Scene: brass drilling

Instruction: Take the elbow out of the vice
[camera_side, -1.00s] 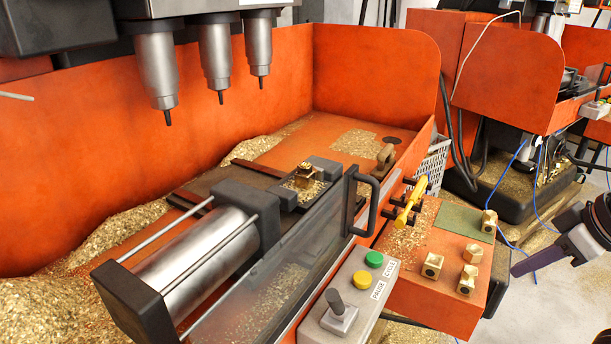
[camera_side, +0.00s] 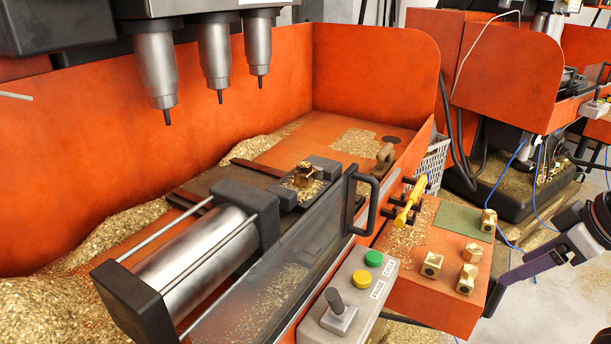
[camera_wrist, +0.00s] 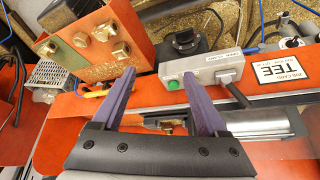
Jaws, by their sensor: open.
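The brass elbow (camera_side: 304,172) sits among chips between the dark jaws of the vice (camera_side: 322,167), under the drill spindles. In the wrist view a small brass-coloured piece (camera_wrist: 176,129) shows low between my fingers, partly covered; I cannot tell for sure that it is the elbow. My gripper, with purple fingers, is open and empty in the wrist view (camera_wrist: 160,84). In the side view only one purple finger (camera_side: 530,265) shows clearly, at the right edge, beyond the orange box and well away from the vice.
A clear guard panel (camera_side: 270,285) with a black handle (camera_side: 366,205) stands in front of the vice. Several brass fittings (camera_side: 432,265) stand on an orange box (camera_side: 440,300). A yellow-handled tool (camera_side: 410,203) and a control box (camera_side: 350,295) are near. Three spindles (camera_side: 215,55) hang above.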

